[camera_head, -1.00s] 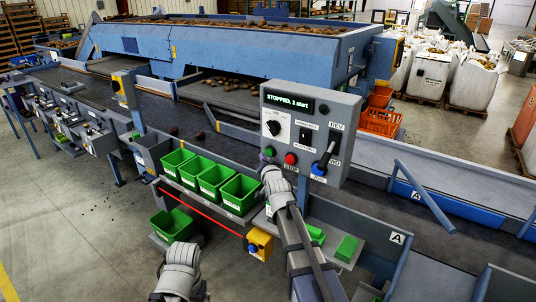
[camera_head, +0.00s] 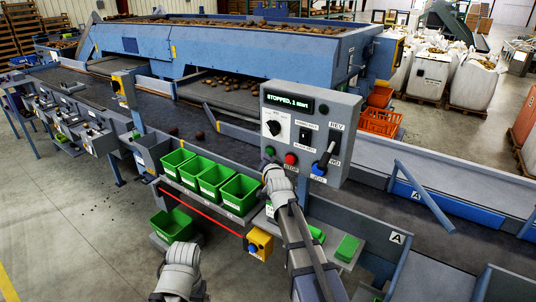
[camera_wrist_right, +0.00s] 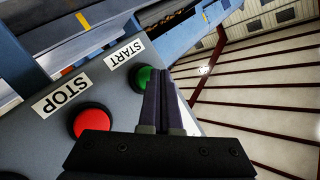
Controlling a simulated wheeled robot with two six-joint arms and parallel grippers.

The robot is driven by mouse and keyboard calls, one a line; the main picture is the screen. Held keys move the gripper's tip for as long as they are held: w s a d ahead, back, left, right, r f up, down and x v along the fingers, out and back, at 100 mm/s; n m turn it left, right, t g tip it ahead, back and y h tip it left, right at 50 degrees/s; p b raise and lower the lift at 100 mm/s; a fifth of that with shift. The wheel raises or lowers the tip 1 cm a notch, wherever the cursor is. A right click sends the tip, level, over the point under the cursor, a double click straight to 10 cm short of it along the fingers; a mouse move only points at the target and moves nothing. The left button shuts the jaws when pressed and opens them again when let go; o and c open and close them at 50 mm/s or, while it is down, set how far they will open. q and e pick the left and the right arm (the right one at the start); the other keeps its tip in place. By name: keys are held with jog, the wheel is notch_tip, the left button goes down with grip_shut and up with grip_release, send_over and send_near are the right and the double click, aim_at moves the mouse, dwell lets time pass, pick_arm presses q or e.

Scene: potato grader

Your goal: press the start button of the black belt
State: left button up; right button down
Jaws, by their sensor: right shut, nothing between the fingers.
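The grey control panel (camera_head: 330,112) stands beside the black belt (camera_head: 385,187), and its display (camera_head: 289,103) reads "STOPPED, 1 start". The green start button (camera_head: 269,151) is at the panel's lower left, with the red stop button (camera_head: 291,159) to its right. My right gripper (camera_head: 265,161) is just below the green button, mostly hidden by its wrist. In the right wrist view the shut, empty fingers (camera_wrist_right: 155,75) are beside the green button (camera_wrist_right: 143,78), slightly overlapping its edge; contact cannot be told. The red button (camera_wrist_right: 92,121) is clear of the fingers. My left gripper is not visible; only a grey arm part shows.
A black selector knob (camera_head: 276,130) and a blue-based lever (camera_head: 322,160) are also on the panel. Green bins (camera_head: 239,194) stand left of my right arm. A yellow box (camera_head: 260,244) hangs below them.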

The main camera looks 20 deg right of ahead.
jog(key=shift+w+d, duration=0.3)
jog(key=shift+d, duration=0.1)
dwell(0.4)
jog(key=shift+s+a, duration=0.6)
jog(key=shift+a, duration=0.15)
dwell(0.4)
